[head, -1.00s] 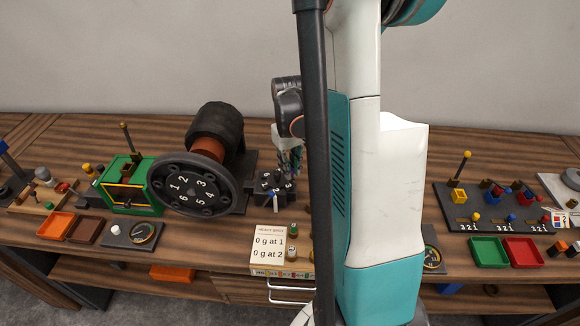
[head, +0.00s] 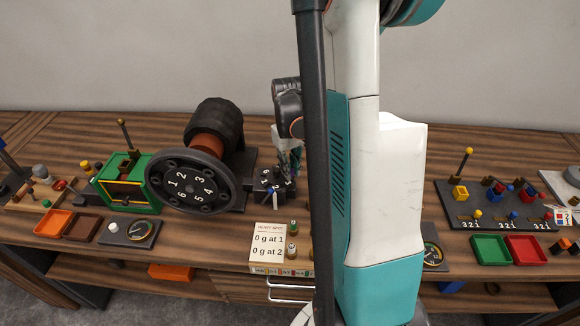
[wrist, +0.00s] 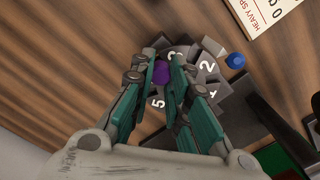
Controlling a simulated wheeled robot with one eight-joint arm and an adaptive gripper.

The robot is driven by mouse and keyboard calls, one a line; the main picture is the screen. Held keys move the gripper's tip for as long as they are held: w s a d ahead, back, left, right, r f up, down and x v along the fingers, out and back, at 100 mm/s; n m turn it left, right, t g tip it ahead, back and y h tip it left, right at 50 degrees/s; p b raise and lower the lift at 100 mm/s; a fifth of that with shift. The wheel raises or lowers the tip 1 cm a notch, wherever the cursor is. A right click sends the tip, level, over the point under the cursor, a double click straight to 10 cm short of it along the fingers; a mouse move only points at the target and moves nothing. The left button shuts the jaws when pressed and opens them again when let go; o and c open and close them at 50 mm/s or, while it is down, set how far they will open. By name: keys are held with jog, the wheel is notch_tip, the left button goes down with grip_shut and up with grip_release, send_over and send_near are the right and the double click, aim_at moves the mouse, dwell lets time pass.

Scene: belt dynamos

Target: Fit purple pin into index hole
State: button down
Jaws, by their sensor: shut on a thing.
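My gripper (wrist: 164,64) is shut on the purple pin (wrist: 161,75), which shows between the teal fingers in the wrist view. Behind the pin is a dark block with white numbers (wrist: 205,66), including 2, 3 and 5. In the head view this block (head: 268,184) stands on the bench just right of the big numbered wheel (head: 188,188). My gripper (head: 289,160) is over the block's back right side there, partly behind my arm. The pin cannot be made out in the head view. I cannot tell which opening is the index hole, or whether the pin touches the block.
A blue cap (wrist: 236,61) is beside the numbered block. A "heavy spot" card (head: 269,240) is in front, with small weights (head: 292,228) beside it. A green machine (head: 127,183) stands left of the wheel. My arm hides the bench right of the block.

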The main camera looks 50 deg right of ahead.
jog(key=shift+f, duration=0.25)
jog(key=c, duration=1.5)
grip_release()
jog(key=shift+o, duration=0.2)
jog(key=shift+r, duration=0.1)
notch_tip(320, 180, up, 12)
jog(key=shift+w, duration=0.3)
